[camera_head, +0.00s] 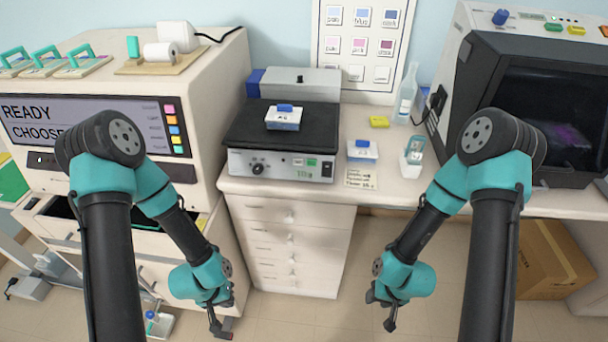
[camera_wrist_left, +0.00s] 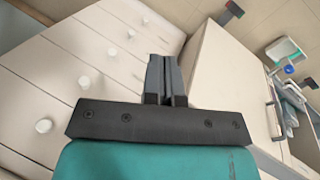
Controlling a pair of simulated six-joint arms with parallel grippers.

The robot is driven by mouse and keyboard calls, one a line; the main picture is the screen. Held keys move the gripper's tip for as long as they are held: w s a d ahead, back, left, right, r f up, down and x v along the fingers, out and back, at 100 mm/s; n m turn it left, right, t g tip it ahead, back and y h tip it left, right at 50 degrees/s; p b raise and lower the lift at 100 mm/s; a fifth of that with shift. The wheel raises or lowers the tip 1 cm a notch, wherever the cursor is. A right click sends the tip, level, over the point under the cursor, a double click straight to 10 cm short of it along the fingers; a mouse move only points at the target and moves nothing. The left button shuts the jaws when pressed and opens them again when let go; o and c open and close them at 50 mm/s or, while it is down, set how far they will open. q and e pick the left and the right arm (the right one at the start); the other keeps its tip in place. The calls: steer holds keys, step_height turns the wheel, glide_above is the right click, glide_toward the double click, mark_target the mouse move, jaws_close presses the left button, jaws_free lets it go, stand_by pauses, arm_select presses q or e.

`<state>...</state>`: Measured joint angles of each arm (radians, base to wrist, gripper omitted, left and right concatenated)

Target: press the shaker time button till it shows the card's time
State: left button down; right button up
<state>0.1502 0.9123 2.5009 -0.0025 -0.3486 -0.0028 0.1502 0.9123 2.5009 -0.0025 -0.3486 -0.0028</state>
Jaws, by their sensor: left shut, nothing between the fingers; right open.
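The shaker (camera_head: 250,150) sits on the white counter, with a black top and a grey front panel. Its panel has a dark knob, a small display (camera_head: 298,162) and buttons at the right; the display's digits are too small to read. A white box with a blue lid (camera_head: 284,119) stands on the shaker's top. A pale card (camera_head: 361,179) with small writing lies at the counter's front edge, right of the shaker; I cannot read it. My left gripper (camera_head: 220,328) is shut and empty, low in front of the drawers. My right gripper (camera_head: 388,318) is open and empty, low over the floor.
A second blue-lidded box (camera_head: 362,151) stands behind the card. The drawer cabinet (camera_head: 288,240) is below the counter. A large machine (camera_head: 110,120) stands left of the shaker.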

arm_select(q)
steer(key=m+t+h, duration=0.6)
steer(key=m+t, duration=0.2)
steer(key=t, duration=0.4)
glide_toward(298, 162)
steer(key=s+f, duration=0.3)
steer(key=f, duration=0.3)
steer(key=d+r+m+t+h, duration=0.1)
steer(key=d+r+t+h, duration=0.1)
steer(key=r, duration=0.7)
steer(key=shift+s+d+r+m+t+h, duration=0.35)
steer(key=shift+s+d+h, duration=0.2)
steer(key=shift+d, duration=0.45)
steer(key=shift+w+f, duration=0.15)
steer(key=shift+w+d+f, duration=0.15)
steer(key=shift+w+f, duration=0.4)
steer(key=shift+w, duration=0.75)
steer(key=shift+w+d+f, duration=0.2)
steer(key=shift+w+f, duration=0.35)
steer(key=shift+w, duration=0.8)
steer(key=shift+w+d+f, duration=0.15)
steer(key=shift+w+f, duration=0.4)
steer(key=shift+w, duration=0.75)
